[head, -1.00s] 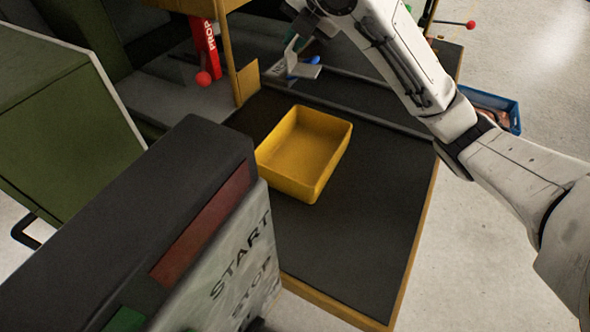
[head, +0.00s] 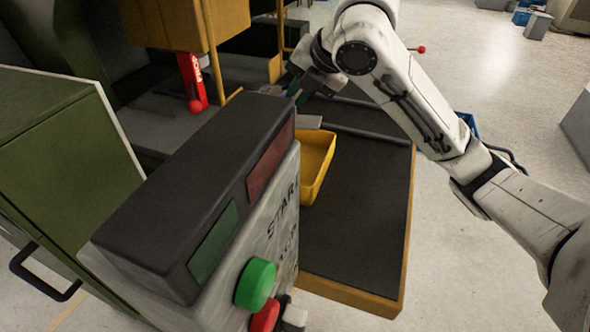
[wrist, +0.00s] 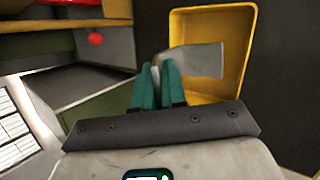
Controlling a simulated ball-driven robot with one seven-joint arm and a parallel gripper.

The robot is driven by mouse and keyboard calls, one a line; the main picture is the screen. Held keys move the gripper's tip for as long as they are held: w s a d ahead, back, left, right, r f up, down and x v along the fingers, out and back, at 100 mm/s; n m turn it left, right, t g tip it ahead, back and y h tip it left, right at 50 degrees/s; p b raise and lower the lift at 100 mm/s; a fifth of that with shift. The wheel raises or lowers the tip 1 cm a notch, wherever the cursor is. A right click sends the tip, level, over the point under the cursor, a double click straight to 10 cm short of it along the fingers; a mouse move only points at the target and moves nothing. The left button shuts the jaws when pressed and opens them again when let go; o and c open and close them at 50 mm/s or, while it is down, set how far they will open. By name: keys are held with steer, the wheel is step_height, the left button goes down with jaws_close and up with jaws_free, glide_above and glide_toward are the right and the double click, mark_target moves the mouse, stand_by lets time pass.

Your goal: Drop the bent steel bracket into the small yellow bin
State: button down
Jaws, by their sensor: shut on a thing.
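The small yellow bin (head: 317,165) stands on the dark mat, partly hidden behind the control box in the head view. In the wrist view the bin (wrist: 248,45) is upper right, open side toward the camera. My gripper (wrist: 157,68) has teal fingers, shut on the grey bent steel bracket (wrist: 200,60). The bracket's flat plate reaches right across the bin's opening in the wrist view; I cannot tell its height above the bin. In the head view the bracket (head: 308,122) shows as a grey plate at the bin's far edge, and my gripper (head: 293,92) is just beyond it.
A control box with a green button (head: 255,284) and a red button (head: 265,315) stands in the foreground. A red lever marked PROP (head: 192,80) hangs at upper left. A green cabinet (head: 60,150) is at left. The dark mat (head: 355,210) is clear right of the bin.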

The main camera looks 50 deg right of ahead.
mark_target(294, 111)
steer(key=shift+f+b, duration=0.85)
steer(key=shift+f, duration=0.8)
steer(key=c, duration=1.1)
jaws_free()
steer(key=v, duration=1)
steer(key=shift+r, duration=0.35)
steer(key=shift+s, duration=0.2)
